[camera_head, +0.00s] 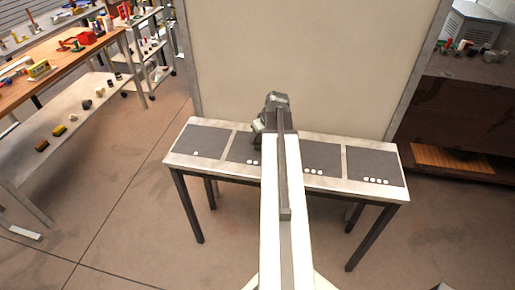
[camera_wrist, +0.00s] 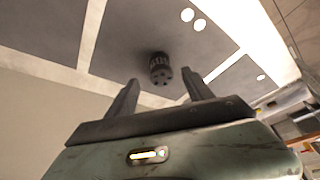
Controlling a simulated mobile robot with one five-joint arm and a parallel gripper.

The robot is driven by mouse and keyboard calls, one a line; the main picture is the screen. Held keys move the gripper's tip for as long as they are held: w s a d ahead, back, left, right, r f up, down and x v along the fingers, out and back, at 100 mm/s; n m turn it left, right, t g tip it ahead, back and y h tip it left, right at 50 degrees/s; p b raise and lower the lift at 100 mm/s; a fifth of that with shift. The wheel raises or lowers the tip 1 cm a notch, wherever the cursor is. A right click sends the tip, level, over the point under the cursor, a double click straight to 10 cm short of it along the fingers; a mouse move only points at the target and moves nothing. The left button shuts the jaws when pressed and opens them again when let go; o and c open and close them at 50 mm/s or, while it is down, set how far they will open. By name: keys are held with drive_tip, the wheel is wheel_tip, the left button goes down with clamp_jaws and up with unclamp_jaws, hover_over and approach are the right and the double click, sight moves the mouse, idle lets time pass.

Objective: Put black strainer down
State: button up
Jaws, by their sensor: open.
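The black strainer (camera_wrist: 160,68) is a small dark cylinder with holes in its end. In the wrist view it rests on the dark two-dot panel (camera_wrist: 135,22) of the table. My gripper (camera_wrist: 160,78) is open, its two fingers spread apart on either side of the strainer's near end in the picture. Nothing shows clasped between them, and I cannot tell how much gap lies between fingertips and strainer. In the head view my gripper (camera_head: 260,126) is over the table, and my arm covers part of the tabletop. I cannot make out the strainer clearly there.
The narrow table (camera_head: 336,140) has dark panels marked with white dots and stands against a tall pale board (camera_head: 300,60). A wooden workbench (camera_head: 60,62) with tools is at left. A dark cabinet (camera_head: 455,115) is at right. Open floor lies in front.

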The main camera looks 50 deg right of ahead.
sight(259, 140)
drive_tip(key=b+x, duration=0.2)
drive_tip(key=x, duration=0.1)
drive_tip(key=shift+a+f, duration=0.1)
drive_tip(key=shift+f, duration=0.15)
drive_tip(key=shift+r, duration=0.2)
clamp_jaws()
drive_tip(key=shift+r+p, duration=0.1)
drive_tip(key=shift+p, duration=0.2)
